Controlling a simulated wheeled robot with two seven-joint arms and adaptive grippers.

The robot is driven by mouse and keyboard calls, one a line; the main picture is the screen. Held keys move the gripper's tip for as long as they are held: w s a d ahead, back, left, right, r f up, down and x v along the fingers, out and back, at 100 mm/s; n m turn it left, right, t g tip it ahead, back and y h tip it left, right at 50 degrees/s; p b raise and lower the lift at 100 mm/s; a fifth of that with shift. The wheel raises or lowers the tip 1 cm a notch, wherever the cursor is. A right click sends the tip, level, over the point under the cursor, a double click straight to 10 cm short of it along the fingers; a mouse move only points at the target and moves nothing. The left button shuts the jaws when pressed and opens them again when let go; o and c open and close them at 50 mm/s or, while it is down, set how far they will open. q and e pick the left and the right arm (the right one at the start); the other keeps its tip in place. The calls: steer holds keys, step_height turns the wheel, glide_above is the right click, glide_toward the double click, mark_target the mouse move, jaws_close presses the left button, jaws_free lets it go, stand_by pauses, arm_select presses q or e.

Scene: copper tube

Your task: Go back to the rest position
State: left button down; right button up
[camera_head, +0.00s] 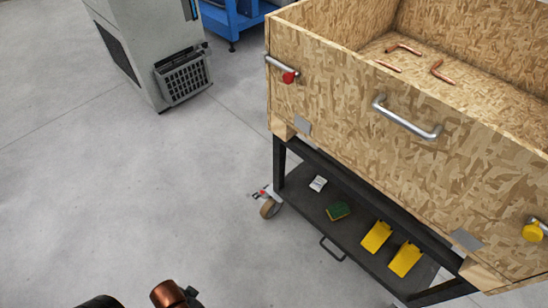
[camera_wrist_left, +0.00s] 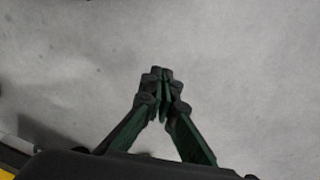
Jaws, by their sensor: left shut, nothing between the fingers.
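My left gripper (camera_wrist_left: 162,76) shows in the left wrist view, its dark green fingers shut with nothing between them. Only plain grey floor lies beyond its tips. In the head view, a dark and copper-coloured part, apparently of my own arm, shows at the bottom edge, but the gripper's fingers cannot be made out there. Bent copper tubes (camera_head: 441,73) lie inside the wooden crate (camera_head: 345,95) at the upper right, well away from the arm part. My right gripper is not in view.
The crate stands on a black wheeled cart (camera_head: 345,240) with a lower shelf bearing two yellow items (camera_head: 376,237) and a green item (camera_head: 338,211). A grey machine (camera_head: 150,50) and blue frame (camera_head: 231,18) stand at the back. Left floor is clear.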

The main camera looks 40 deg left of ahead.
arm_select(q)
steer(key=s+a+r+m+g+y, duration=0.2)
steer(key=s+a+r+m, duration=0.15)
steer(key=s+r, duration=0.2)
steer(key=s+d+f+t+h+p, duration=0.15)
steer(key=s+f+p, duration=0.25)
steer(key=f+p, duration=1.1)
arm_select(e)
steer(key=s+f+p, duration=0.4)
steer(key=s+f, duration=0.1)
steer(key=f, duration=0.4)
arm_select(q)
steer(key=s+r+p, duration=0.4)
steer(key=s+p, duration=0.9)
steer(key=shift+s+a+r, duration=0.2)
steer(key=shift+s, duration=0.2)
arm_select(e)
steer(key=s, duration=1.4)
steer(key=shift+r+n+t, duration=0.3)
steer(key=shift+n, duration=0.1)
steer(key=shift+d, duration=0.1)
